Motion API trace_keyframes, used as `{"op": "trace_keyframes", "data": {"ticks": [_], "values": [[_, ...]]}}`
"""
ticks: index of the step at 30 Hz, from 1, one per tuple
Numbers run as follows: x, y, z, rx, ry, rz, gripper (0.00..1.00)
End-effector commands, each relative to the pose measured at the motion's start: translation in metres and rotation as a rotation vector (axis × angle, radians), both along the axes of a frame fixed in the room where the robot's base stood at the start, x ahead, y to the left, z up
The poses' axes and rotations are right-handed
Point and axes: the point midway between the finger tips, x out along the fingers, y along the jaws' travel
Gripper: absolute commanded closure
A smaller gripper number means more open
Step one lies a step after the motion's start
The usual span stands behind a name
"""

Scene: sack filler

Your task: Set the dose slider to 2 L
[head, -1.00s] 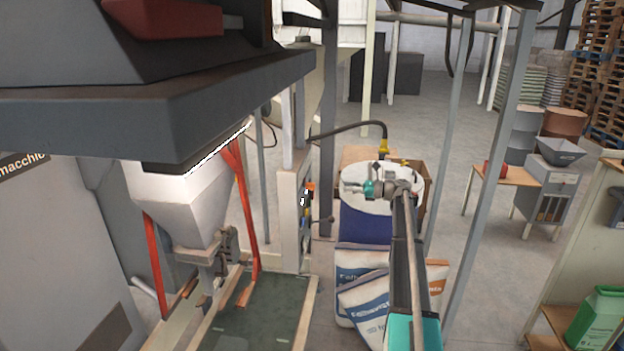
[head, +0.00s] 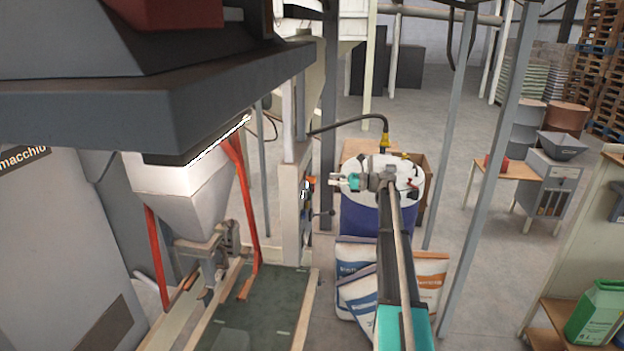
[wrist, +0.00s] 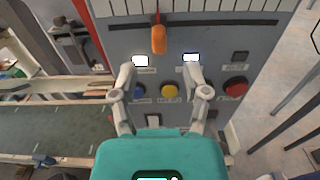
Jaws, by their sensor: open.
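The dose slider is an orange knob (wrist: 159,39) on a dark horizontal slot (wrist: 215,22) across the grey control panel (wrist: 220,60) in the wrist view. A scale with tick marks runs above the slot; its numbers cannot be read. My gripper (wrist: 161,75) is open and empty. Its two fingers point at the panel, one each side of the knob's line and below the knob, apart from it.
Below the slot are a blue button (wrist: 138,91), a yellow button (wrist: 170,91) and a red button (wrist: 235,87), close to my fingers. In the head view a blue drum (head: 362,218) and several sacks (head: 355,265) stand under my arm.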

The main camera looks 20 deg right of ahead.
Motion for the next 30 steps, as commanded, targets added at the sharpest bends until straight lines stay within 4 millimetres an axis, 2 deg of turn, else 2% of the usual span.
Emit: {"op": "trace_keyframes", "data": {"ticks": [9,15,21,30], "values": [[0.027,0.040,0.000,0.000,0.000,0.001,0.40],[0.039,0.058,0.000,0.000,0.000,0.000,0.40],[0.045,0.066,0.000,0.000,0.000,-0.001,0.40],[0.045,0.066,0.000,0.000,0.000,-0.002,0.40]]}}
